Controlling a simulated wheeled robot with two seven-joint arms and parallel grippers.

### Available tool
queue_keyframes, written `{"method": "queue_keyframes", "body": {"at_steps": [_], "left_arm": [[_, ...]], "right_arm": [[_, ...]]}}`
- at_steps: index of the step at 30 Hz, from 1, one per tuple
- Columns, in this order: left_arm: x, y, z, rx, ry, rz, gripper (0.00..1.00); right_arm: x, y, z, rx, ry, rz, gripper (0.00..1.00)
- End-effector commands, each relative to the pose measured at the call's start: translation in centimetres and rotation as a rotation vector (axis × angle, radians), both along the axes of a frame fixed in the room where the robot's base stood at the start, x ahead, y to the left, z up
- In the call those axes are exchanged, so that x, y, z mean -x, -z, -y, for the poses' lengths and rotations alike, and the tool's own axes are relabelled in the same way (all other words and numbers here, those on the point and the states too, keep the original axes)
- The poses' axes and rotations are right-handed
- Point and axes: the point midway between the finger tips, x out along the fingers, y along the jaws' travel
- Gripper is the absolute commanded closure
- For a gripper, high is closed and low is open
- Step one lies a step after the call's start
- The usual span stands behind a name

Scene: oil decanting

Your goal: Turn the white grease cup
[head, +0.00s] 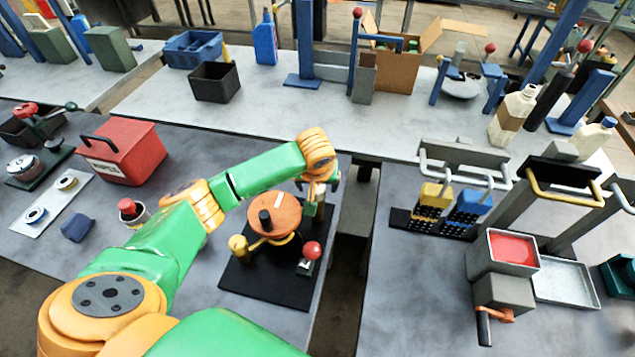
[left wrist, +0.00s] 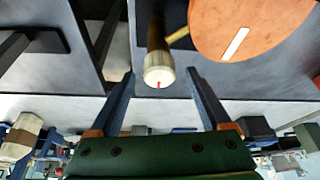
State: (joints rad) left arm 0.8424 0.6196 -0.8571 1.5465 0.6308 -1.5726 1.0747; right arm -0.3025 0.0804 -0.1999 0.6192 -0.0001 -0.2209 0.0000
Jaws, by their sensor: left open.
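The white grease cup (left wrist: 159,75) has a red mark and sits at the end of a brownish stem in the left wrist view. My left gripper (left wrist: 160,76) is open, with one finger on each side of the cup in the picture and gaps showing; I cannot tell the depth. An orange disc (left wrist: 250,22) with a white stripe is beside it. In the head view, my left gripper (head: 318,193) points down at the back right of the fixture with the orange disc (head: 275,216) on a black base (head: 265,287).
The fixture carries a brass cup (head: 238,248) and a red-knobbed lever (head: 312,250). A red toolbox (head: 118,152) stands to the left. A dark gap separates this table from the right one, which holds a red-filled container (head: 512,248).

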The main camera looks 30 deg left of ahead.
Motion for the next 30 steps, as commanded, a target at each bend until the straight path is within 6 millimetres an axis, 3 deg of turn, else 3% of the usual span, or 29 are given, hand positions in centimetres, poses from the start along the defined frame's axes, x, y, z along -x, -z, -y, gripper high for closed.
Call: {"method": "queue_keyframes", "body": {"at_steps": [3, 4, 12, 13, 23, 30], "left_arm": [[0.0, 0.01, 0.01, 0.0, 0.0, 0.0, 0.19], [0.0, 0.0, 0.01, 0.0, 0.0, 0.0, 0.24], [0.01, -0.04, 0.02, 0.001, 0.0, 0.0, 0.97], [0.01, -0.04, 0.02, 0.001, 0.0, 0.0, 1.0], [0.01, -0.07, -0.03, 0.002, 0.063, 0.001, 1.0], [0.05, -0.05, -0.18, 0.002, 0.233, 0.0, 1.0]], "right_arm": [[-0.09, 0.03, -0.01, 0.0, 0.0, 0.002, 0.5], [-0.12, 0.03, -0.02, 0.0, 0.0, 0.002, 0.5], [-0.18, 0.02, -0.03, -0.001, 0.0, 0.004, 0.5], [-0.18, 0.02, -0.04, -0.001, 0.0, 0.004, 0.5], [-0.21, 0.01, -0.06, -0.001, 0.0, 0.005, 0.5], [-0.23, 0.01, -0.07, -0.001, 0.0, 0.005, 0.5]]}}
